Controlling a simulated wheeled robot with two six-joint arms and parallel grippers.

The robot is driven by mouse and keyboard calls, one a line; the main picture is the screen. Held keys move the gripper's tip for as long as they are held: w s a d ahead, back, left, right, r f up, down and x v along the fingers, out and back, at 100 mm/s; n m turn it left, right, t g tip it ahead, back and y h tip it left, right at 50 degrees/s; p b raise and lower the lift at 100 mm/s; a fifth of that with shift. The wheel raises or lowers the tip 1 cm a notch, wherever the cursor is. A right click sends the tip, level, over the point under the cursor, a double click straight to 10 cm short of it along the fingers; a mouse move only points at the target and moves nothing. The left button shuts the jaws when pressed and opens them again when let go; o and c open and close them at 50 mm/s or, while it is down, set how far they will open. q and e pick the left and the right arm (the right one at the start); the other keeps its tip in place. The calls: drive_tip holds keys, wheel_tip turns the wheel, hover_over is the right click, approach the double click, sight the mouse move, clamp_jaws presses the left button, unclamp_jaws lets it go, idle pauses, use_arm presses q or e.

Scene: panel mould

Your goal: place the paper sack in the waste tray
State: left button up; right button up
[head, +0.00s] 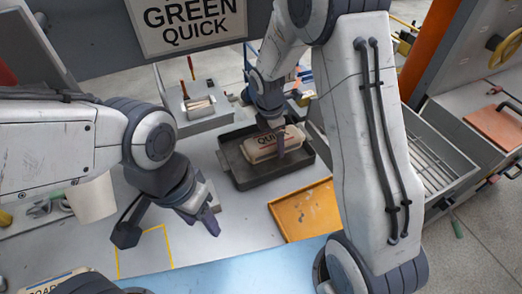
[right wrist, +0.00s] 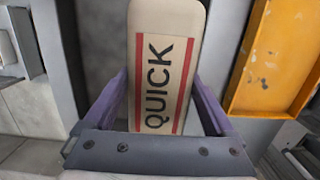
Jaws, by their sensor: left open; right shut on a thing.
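The paper sack (head: 259,147) is a pale, block-shaped bag with QUICK on a red-edged label. My right gripper (head: 280,146) is shut on it. The sack is inside the outline of the dark grey tray (head: 247,180) in the head view; I cannot tell whether it touches the tray floor. In the right wrist view the sack (right wrist: 165,50) is between the two purple fingers. An orange tray (head: 300,211) lies in front and to the right of the dark tray. No label shows on either tray. My left gripper (head: 209,220) is open and empty above the table.
A small grey caddy with tools (head: 197,113) stands behind the dark tray. A pale cup (head: 92,198) is at the left. A yellow taped outline (head: 146,254) marks the table front. A grey slatted bin (head: 440,160) is at the right. The table between the left gripper and dark tray is clear.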

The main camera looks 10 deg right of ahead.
sight(261, 145)
drive_tip(key=a, duration=0.1)
drive_tip(key=a+f, duration=0.2)
drive_tip(key=shift+w+a, duration=0.4)
wheel_tip(261, 145, down, 4)
drive_tip(key=shift+a+r+p, duration=0.1)
drive_tip(key=shift+p, duration=0.7)
drive_tip(key=shift+f, duration=0.3)
drive_tip(key=shift+f, duration=0.15)
drive_tip(key=o, duration=1.1)
drive_tip(key=shift+c, duration=0.2)
drive_tip(key=shift+r, duration=0.2)
